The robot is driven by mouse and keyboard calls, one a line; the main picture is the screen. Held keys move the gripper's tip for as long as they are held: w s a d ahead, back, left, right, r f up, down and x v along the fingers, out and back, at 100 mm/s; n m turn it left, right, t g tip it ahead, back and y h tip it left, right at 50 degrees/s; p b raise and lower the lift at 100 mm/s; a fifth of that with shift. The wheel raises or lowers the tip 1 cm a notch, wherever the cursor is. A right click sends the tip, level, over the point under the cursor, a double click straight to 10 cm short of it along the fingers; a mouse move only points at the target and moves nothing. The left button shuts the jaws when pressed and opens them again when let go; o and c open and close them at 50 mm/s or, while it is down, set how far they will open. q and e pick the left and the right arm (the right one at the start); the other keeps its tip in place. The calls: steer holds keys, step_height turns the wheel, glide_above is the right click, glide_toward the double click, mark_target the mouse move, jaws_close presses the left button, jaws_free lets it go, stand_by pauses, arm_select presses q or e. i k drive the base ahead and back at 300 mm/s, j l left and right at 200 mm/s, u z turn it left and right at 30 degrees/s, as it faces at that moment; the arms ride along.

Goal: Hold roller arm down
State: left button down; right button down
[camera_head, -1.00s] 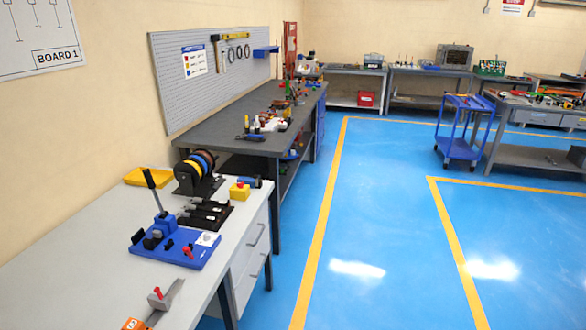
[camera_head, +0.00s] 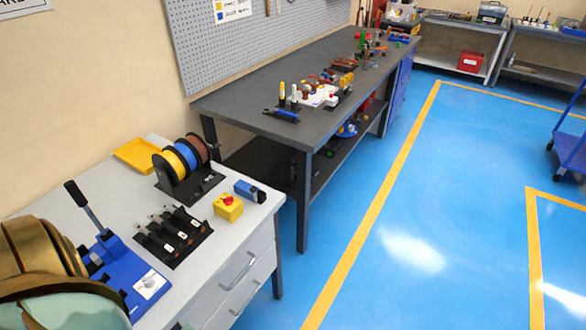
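The busbar bender has a blue base (camera_head: 134,283) and stands on the light grey workbench at the lower left. A white plate with a dial mark lies on the blue base. A large rounded gold and pale green shape covers the lower left corner and hides part of the bender. Neither of my grippers shows in this view.
On the light bench (camera_head: 235,285) are a black holder with several tools (camera_head: 172,238), a wire spool rack (camera_head: 186,165), a yellow tray (camera_head: 136,155), a yellow box with a red button (camera_head: 228,207) and a blue device (camera_head: 250,191). A dark workbench (camera_head: 270,97) stands behind.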

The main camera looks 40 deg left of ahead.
mark_target(254, 189)
steer(key=i+l+u, duration=0.1)
steer(key=i+u, duration=0.2)
steer(key=i, duration=0.25)
steer(key=i+l+u, duration=0.3)
steer(key=i, duration=0.25)
steer(key=i+l+u, duration=0.15)
steer(key=u, duration=0.3)
steer(key=i+l+u, duration=0.25)
steer(key=u, duration=0.15)
steer(key=i+l+u, duration=0.3)
steer(key=u, duration=0.15)
steer(key=i+l+u, duration=0.15)
steer(key=l+u, duration=0.3)
steer(key=i+l+u, duration=0.1)
steer(key=l+u, duration=0.35)
steer(key=l, duration=0.2)
steer(key=l+u, duration=0.45)
steer(key=l, duration=0.2)
